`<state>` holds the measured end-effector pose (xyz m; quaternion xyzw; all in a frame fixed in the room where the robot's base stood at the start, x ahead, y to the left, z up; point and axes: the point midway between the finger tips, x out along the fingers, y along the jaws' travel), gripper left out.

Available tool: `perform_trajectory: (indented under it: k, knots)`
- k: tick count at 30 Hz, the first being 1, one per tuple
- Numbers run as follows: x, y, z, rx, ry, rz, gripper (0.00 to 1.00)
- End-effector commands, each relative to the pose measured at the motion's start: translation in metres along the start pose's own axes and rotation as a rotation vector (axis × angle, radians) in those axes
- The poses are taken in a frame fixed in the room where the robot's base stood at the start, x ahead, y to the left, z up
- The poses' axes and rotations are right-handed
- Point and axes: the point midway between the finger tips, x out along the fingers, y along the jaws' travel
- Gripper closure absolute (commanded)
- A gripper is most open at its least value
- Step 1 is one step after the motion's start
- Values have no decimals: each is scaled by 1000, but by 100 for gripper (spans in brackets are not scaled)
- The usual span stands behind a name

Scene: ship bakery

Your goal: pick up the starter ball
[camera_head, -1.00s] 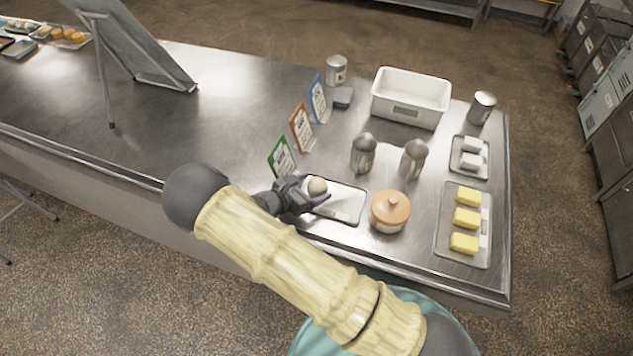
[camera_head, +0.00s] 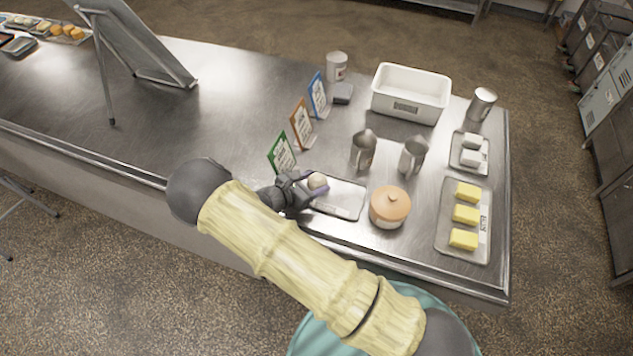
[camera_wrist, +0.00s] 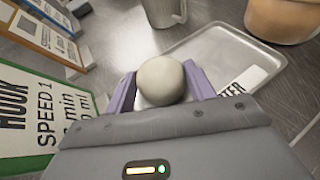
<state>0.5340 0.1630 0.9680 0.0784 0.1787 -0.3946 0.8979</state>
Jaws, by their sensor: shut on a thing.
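The starter ball (camera_head: 317,181) is a small, round, off-white ball. It sits between the purple fingers of my gripper (camera_head: 314,188), over the left end of a small metal tray (camera_head: 345,200). In the wrist view the ball (camera_wrist: 161,80) lies between both fingertips of my gripper (camera_wrist: 163,88), which is shut on it. The tray (camera_wrist: 225,62) shows behind the ball there, with a white label partly reading "TER". I cannot tell whether the ball is clear of the tray.
A green-framed card (camera_head: 282,153) stands close left of my gripper. An orange lidded pot (camera_head: 389,207) is right of the tray. Two metal jugs (camera_head: 363,150) stand behind. A butter tray (camera_head: 482,247) and white bin (camera_head: 410,93) are farther right. The left counter is mostly clear.

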Motion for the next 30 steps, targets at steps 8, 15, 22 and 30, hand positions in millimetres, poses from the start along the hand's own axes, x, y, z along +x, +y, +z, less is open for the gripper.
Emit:
perform_trajectory:
  k: [8,15,22,30]
  knots:
    - [-2,0,4,1,0,0,71]
    - [-12,1,29,5,0,1,71]
    - [-27,1,64,6,1,2,71]
    - [-37,0,91,1,0,0,71]
